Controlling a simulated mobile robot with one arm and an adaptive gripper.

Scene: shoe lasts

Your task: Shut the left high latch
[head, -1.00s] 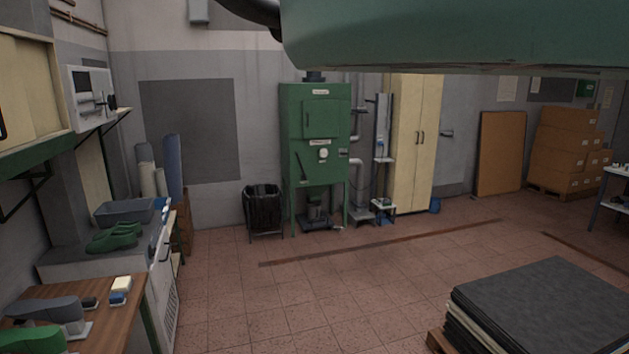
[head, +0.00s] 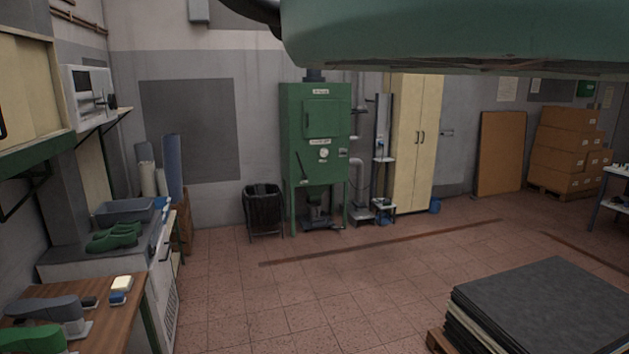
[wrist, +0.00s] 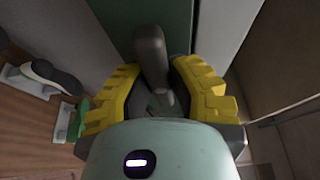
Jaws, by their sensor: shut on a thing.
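In the wrist view my gripper (wrist: 157,88) has its two yellow ridged fingers on either side of a dark grey handle (wrist: 151,50), and it is shut on it. The handle, which looks like the latch lever, stands out in front of a dark green panel (wrist: 170,14). Its lower part is partly hidden between the fingers and my gripper's body. I cannot tell from this view whether the latch is open or shut. The head view shows neither my gripper nor this handle.
In the wrist view a wooden surface (wrist: 28,135) with shoe lasts (wrist: 48,76) lies at the left. In the head view a bench with shoe forms (head: 45,312) is at lower left, a stack of dark sheets (head: 545,300) at lower right, and open tiled floor between.

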